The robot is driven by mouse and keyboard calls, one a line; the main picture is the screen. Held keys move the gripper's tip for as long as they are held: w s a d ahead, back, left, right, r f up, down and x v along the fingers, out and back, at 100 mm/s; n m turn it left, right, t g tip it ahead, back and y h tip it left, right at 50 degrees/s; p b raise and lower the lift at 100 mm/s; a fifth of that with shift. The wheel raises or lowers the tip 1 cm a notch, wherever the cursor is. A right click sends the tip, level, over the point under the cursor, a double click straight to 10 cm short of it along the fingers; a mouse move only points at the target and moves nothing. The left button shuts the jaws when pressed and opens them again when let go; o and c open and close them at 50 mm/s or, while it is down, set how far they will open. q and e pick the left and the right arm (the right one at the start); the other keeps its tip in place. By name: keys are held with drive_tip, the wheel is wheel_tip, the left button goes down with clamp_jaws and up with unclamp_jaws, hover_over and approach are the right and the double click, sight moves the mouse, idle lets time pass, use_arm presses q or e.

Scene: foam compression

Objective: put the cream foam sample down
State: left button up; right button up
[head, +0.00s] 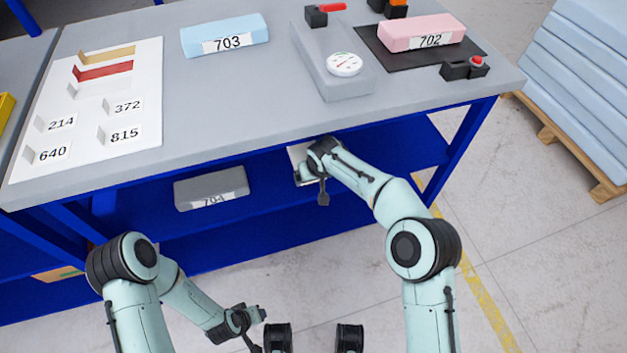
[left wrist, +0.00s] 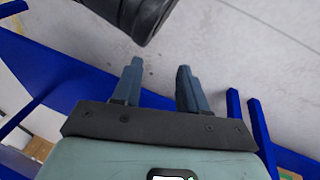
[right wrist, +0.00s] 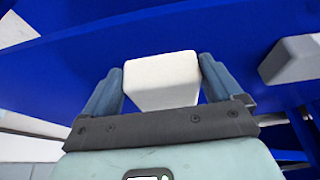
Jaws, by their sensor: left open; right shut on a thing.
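The cream foam sample (right wrist: 163,80) is a pale block between the two fingers of my right gripper (right wrist: 163,88) in the right wrist view. My right gripper is shut on it. In the head view the sample (head: 297,153) shows only in part, under the front edge of the tabletop at the blue lower shelf (head: 270,185); my right arm hides the rest. I cannot tell whether it touches the shelf. My left gripper (left wrist: 158,88) is open and empty, off in front of the bench, and it also shows in the head view (head: 258,325).
A grey block marked 704 (head: 211,188) lies on the lower shelf to the left. On the grey tabletop (head: 230,110) are a blue block 703 (head: 224,34), a pink block 702 (head: 420,32), a dial gauge (head: 344,64) and a white card board (head: 95,105). Blue sheets (head: 575,70) stand right.

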sight(314, 182)
use_arm(q)
drive_tip(key=shift+s+f, duration=0.1)
use_arm(e)
drive_tip(key=shift+w+a, duration=0.1)
drive_tip(key=shift+w, duration=0.15)
use_arm(q)
drive_tip(key=shift+s+a+f+g+b, duration=0.15)
drive_tip(key=shift+s+f+g+b, duration=0.3)
drive_tip(key=shift+s+f, duration=0.5)
use_arm(e)
drive_tip(key=shift+w+f, duration=0.1)
drive_tip(key=shift+f, duration=1.6)
drive_tip(key=shift+f, duration=0.15)
drive_tip(key=o, duration=0.7)
drive_tip(key=shift+c, duration=0.2)
use_arm(q)
drive_tip(key=shift+s+f, duration=0.15)
drive_tip(key=shift+s, duration=0.05)
